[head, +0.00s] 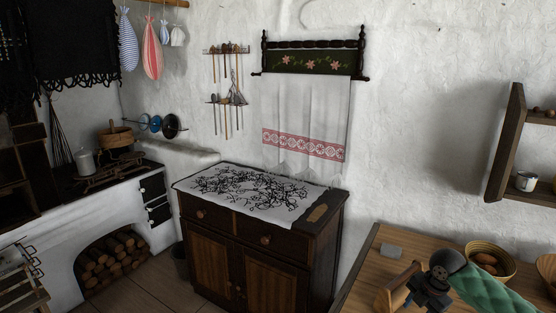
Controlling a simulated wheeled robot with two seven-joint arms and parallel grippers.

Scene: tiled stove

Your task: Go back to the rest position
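The view takes in a corner of a whitewashed room. A dark wooden cabinet (270,281) with a black-patterned white cloth (250,190) on top stands in the middle. A wooden table (361,266) fills the lower right corner.
A white stove (52,245) with a firewood niche (108,258) stands at left. A shelf (506,150) hangs at right.

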